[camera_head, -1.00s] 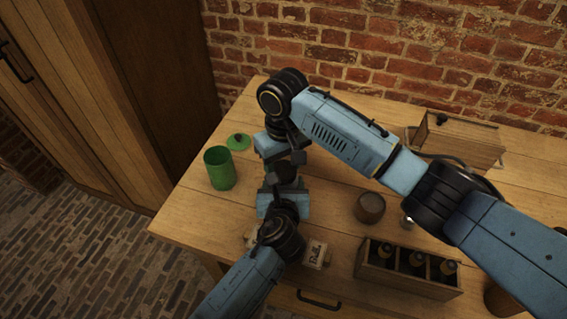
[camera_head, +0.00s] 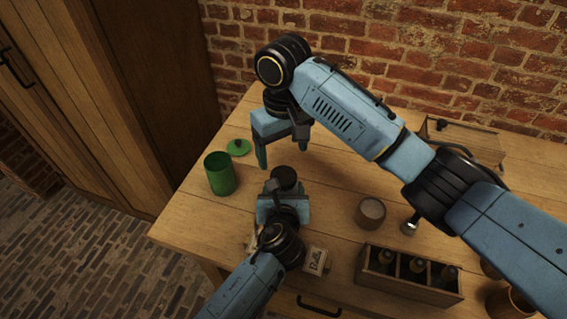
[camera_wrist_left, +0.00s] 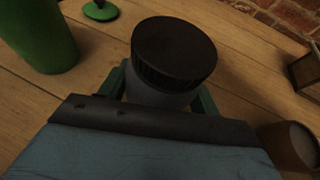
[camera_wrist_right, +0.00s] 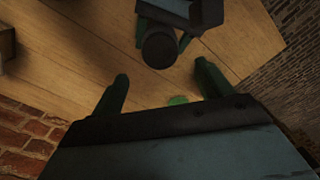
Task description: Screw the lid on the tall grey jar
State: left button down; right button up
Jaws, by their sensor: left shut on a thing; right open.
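The tall grey jar (camera_wrist_left: 160,97) stands between the fingers of my left gripper (camera_head: 284,206), which is shut on its body. The black ribbed lid (camera_wrist_left: 175,52) sits on top of the jar and looks level; the thread is hidden, so I cannot tell how tight it is. The lid also shows in the head view (camera_head: 285,177) and in the right wrist view (camera_wrist_right: 160,48). My right gripper (camera_head: 282,154) is open and empty, above and behind the lid in the head view, its fingers pointing down and spread apart.
An open green jar (camera_head: 221,177) and its green lid (camera_head: 238,147) are to the left. A round wooden container (camera_head: 370,212), a bottle crate (camera_head: 405,289) and a small labelled box (camera_head: 316,260) are to the right and front. A wooden box (camera_head: 465,140) stands at the back right.

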notch_tip(320, 180, up, 5)
dwell(0.4)
pick_arm(q)
jog(key=shift+c, duration=1.3)
grip_release()
jog(key=p+v, duration=0.3)
jog(key=v, duration=1)
jog(key=shift+s+r, duration=0.15)
pick_arm(e)
notch_tip(320, 180, up, 3)
jog(key=shift+f, duration=0.1)
